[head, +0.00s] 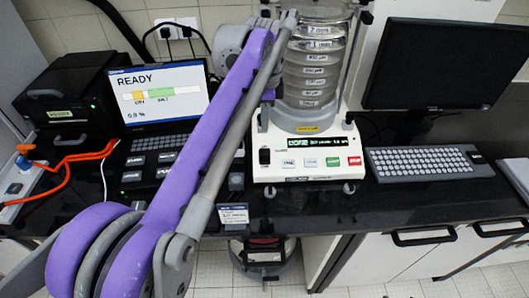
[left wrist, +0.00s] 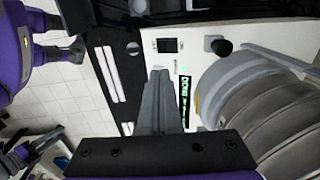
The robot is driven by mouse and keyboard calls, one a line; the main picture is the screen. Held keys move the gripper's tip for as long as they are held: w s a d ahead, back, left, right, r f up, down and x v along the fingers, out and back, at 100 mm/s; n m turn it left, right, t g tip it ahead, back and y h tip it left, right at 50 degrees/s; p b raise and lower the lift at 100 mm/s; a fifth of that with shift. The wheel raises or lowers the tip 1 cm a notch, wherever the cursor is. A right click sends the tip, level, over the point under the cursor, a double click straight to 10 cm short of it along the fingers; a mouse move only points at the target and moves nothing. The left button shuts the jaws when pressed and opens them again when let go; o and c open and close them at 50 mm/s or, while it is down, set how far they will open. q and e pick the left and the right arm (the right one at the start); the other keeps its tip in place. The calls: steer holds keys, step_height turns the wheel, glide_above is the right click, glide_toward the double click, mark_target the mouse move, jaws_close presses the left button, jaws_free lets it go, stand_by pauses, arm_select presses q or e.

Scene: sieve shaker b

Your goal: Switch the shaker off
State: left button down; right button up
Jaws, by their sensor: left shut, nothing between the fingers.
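The sieve shaker's white base (head: 305,172) stands on the black bench with a stack of clear sieves (head: 312,65) clamped on top. Its front panel has a black rocker switch (head: 265,156) at the left, a lit green display (head: 313,142), a green button (head: 333,162) and a red button (head: 354,161). My left gripper (head: 268,97) is largely hidden behind my purple arm, above the base's left side. In the left wrist view its fingers (left wrist: 160,74) are shut and empty, pointing towards the panel, apart from the rocker switch (left wrist: 167,45).
A laptop (head: 160,95) reading READY and a black box (head: 65,95) stand left of the shaker. A monitor (head: 440,65) and keyboard (head: 428,162) stand to the right. Orange cables (head: 80,158) run to a power strip. A small card (head: 233,214) stands at the front edge.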

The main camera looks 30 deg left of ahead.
mark_target(264, 159)
arm_select(q)
steer(key=f, duration=0.9)
steer(key=w+f, duration=0.1)
steer(key=f, duration=0.4)
steer(key=shift+a+b, duration=0.35)
steer(key=shift+f+t, duration=0.3)
steer(key=shift+f, duration=0.1)
steer(key=shift+s+d+r, duration=0.1)
steer(key=shift+r, duration=0.1)
steer(key=shift+w+a+r, duration=0.4)
steer(key=shift+w+a, duration=0.05)
steer(key=shift+w, duration=0.3)
